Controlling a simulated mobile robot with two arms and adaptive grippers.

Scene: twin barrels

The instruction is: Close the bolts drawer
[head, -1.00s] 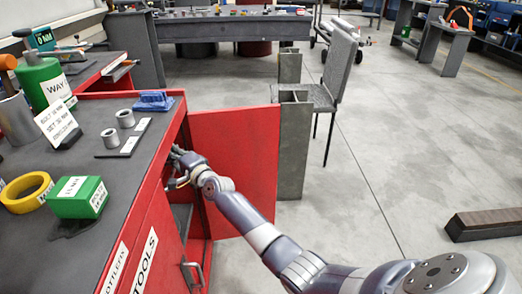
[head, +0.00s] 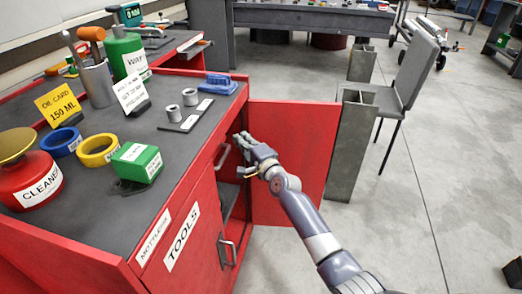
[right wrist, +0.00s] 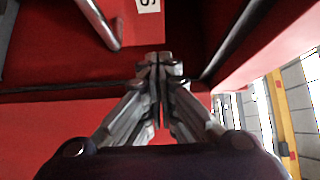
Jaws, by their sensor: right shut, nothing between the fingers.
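The red cabinet (head: 170,235) stands at the left with its right-hand door (head: 300,150) swung open. No label reading bolts can be made out in the head view, so I cannot tell how far that drawer is out. My right gripper (head: 247,147) is shut and empty at the cabinet's front, just below the worktop edge and left of the open door. In the right wrist view the shut fingertips (right wrist: 157,62) are in front of red panels. A metal handle (right wrist: 103,25) and a partly cut-off label ending in S (right wrist: 148,4) show there. Contact cannot be judged. My left gripper is out of view.
The worktop holds a green block (head: 137,162), yellow tape (head: 97,150), a cleaner can (head: 30,175) and a blue item (head: 220,84). A grey post (head: 348,150) and a chair (head: 408,75) stand behind the door. The floor at the right is largely clear.

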